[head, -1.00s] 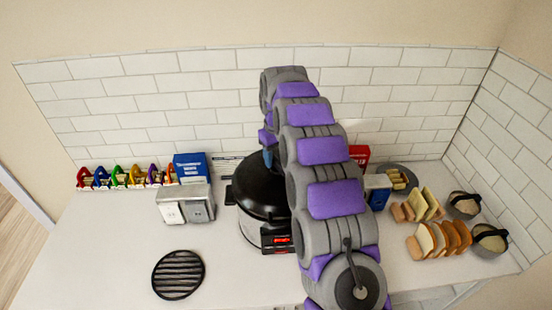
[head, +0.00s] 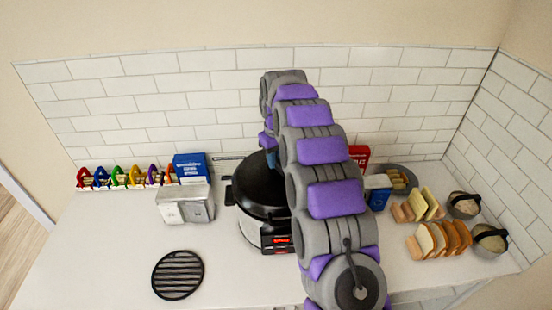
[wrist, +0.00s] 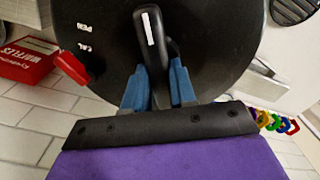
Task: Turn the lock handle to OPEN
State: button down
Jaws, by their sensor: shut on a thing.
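A pressure cooker (head: 258,200) with a black lid and a red-lit front panel stands on the counter in the head view, partly hidden behind my arm. In the wrist view the lid (wrist: 210,60) fills the upper middle. Its black lock handle (wrist: 150,30) has a white stripe. My gripper (wrist: 157,78) has its blue fingers on both sides of the handle's near end and is shut on it. White lettering on the lid (wrist: 90,35) is partly cut off, left of the handle. A red tab (wrist: 72,68) sticks out at the lid's rim.
A red waffle box (wrist: 25,62) stands beside the cooker. Left of the cooker are a white toaster-like box (head: 185,205), a blue box (head: 190,167) and a round black grate (head: 178,275). Bread slices (head: 440,240) lie right. The tiled wall (head: 150,95) is close behind.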

jog(key=shift+n, duration=0.4)
jog(key=n+p, duration=0.1)
jog(key=n, duration=0.3)
jog(key=shift+s+a+n, duration=0.1)
jog(key=shift+s+n, duration=0.05)
jog(key=shift+n, duration=0.25)
jog(key=n, duration=0.6)
jog(key=shift+s+a, duration=0.1)
jog(key=shift+s, duration=0.1)
jog(key=shift+n, duration=0.3)
jog(key=c, duration=0.9)
grip_release()
jog(key=shift+w, duration=0.1)
